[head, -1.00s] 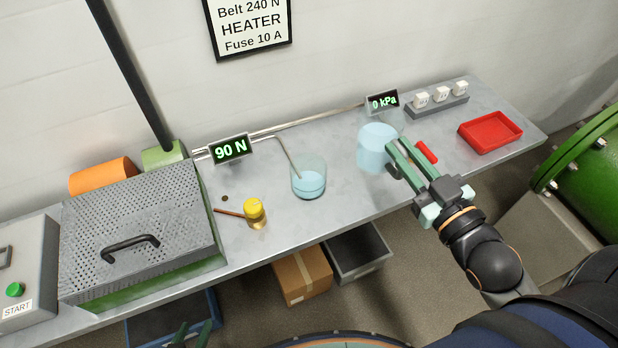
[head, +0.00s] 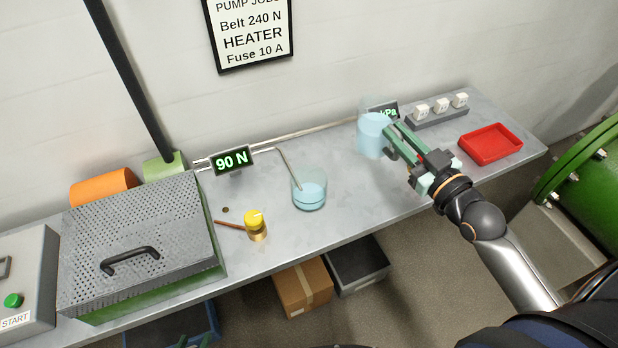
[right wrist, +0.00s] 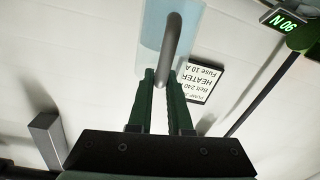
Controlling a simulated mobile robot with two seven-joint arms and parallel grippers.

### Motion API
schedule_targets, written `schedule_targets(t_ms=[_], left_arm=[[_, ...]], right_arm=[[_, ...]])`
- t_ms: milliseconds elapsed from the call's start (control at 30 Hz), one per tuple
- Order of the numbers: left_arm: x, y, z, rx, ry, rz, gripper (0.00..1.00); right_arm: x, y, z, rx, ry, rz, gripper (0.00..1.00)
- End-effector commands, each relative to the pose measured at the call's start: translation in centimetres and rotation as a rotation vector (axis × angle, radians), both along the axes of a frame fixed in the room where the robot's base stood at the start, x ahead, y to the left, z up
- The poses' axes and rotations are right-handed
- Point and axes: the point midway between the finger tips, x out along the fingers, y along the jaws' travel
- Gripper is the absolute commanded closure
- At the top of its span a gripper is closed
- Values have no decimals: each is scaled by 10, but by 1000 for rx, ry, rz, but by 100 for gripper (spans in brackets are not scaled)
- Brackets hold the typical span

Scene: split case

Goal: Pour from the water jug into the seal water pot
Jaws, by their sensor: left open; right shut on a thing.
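The water jug (head: 372,138) is a clear, light-blue vessel near the back of the bench. My right gripper (head: 396,140) is shut on its handle, and the jug looks upright and raised off the bench. In the right wrist view the jug (right wrist: 158,28) and its grey handle show between the fingers (right wrist: 165,82). The seal water pot (head: 309,192) is a clear glass holding blue water, left of the jug and apart from it. A thin pipe end reaches into the pot. My left gripper (head: 193,341) shows only partly at the bottom edge, open and empty.
A yellow-topped brass part (head: 255,225) stands left of the pot. A red tray (head: 490,144) and a block of white switches (head: 437,112) are at the right. A 90 N display (head: 231,161) and perforated guard (head: 140,235) are left. Bench between pot and jug is clear.

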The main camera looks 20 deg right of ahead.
Motion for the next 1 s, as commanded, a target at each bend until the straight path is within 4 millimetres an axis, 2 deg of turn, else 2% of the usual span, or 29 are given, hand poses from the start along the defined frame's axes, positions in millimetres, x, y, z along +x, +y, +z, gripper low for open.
schedule_targets(t_ms=[33, 200, 467, 700, 1000], left_arm=[[0, 0, 0, 0, 0, 0, 50], [0, 0, 0, 1, -1, -1, 50], [0, 0, 0, 1, -1, -1, 50], [0, 0, 0, 1, -1, -1, 50], [0, 0, 0, 1, -1, -1, 50]], right_arm=[[11, -8, 5, -5, -9, 4, 100], [40, -32, 15, 1, -9, 15, 100], [77, -71, 45, 8, -11, 24, 100], [103, -112, 94, 19, -13, 29, 100], [115, -163, 169, 22, -8, 39, 100]])
